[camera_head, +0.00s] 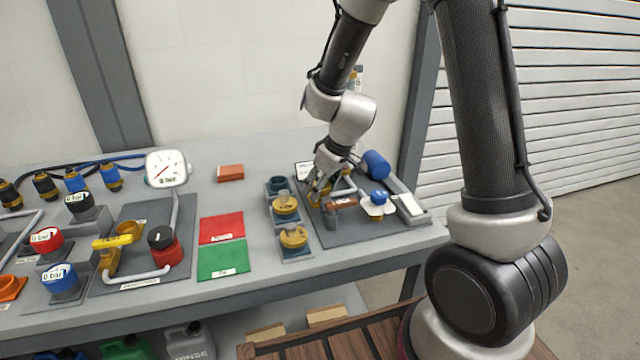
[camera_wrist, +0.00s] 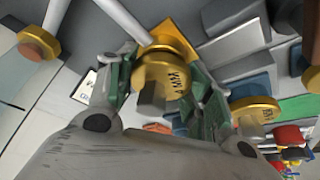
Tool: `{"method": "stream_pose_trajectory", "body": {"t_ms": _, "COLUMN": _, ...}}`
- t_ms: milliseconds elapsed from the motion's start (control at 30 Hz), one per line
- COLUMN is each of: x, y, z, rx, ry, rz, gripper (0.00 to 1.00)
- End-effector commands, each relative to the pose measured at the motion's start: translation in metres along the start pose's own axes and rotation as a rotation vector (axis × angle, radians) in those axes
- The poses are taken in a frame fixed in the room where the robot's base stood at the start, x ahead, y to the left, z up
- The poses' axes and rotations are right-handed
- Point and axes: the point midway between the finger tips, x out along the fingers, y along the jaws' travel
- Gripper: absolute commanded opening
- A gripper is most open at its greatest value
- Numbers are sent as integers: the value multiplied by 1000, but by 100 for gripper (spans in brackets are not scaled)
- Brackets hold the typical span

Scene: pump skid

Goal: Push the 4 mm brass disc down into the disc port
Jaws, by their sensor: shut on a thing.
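In the wrist view the brass disc (camera_wrist: 172,80) marked "4 MM" sits between the two green-padded fingers of my gripper (camera_wrist: 160,98), which is shut on it. A grey tab stands on the disc's face. Right behind the disc is a yellow-brass fitting (camera_wrist: 168,32) joined to a grey pipe, seemingly the disc port; the disc covers much of it, so I cannot tell how deep it sits. In the head view my gripper (camera_head: 316,190) is low over the left part of the pump skid plate (camera_head: 345,236); the disc is hidden there.
Two other brass discs, one in the middle (camera_head: 286,205) and one nearer (camera_head: 294,238), rest on grey stands left of my gripper. Red (camera_head: 221,228) and green mats lie left.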

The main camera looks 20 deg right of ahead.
Motion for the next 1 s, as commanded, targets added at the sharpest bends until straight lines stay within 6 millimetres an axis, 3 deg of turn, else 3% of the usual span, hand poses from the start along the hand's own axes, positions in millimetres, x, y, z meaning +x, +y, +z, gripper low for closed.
{"method": "stream_pose_trajectory", "body": {"t_ms": 900, "x": 13, "y": 0, "z": 5, "rx": 1, "ry": 0, "rz": 0, "gripper": 23}}
{"method": "stream_pose_trajectory", "body": {"t_ms": 933, "x": 13, "y": 0, "z": 5, "rx": 1, "ry": 0, "rz": 0, "gripper": 57}}
{"method": "stream_pose_trajectory", "body": {"t_ms": 1000, "x": 13, "y": 0, "z": 5, "rx": 1, "ry": 0, "rz": 0, "gripper": 69}}
